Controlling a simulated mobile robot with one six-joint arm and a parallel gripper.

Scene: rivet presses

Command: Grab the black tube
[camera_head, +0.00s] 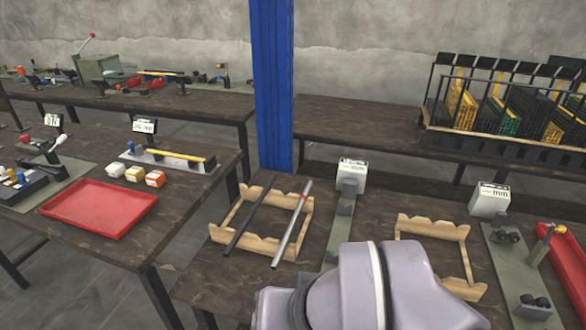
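The black tube (248,217) is a thin dark rod lying across a notched wooden rack (224,231) on the nearer table. A silver tube (290,229) with a red band near its far end lies beside it on the same rack, to its right and apart from it. Part of my arm (352,290) shows at the bottom middle, to the right of both tubes. My gripper is not in view.
A second wooden rack (438,227) on the right looks empty. Devices with white display boxes (351,171) (490,199) stand beside the racks. A blue post (272,90) rises behind the tubes. A red tray (98,208) lies on the left table.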

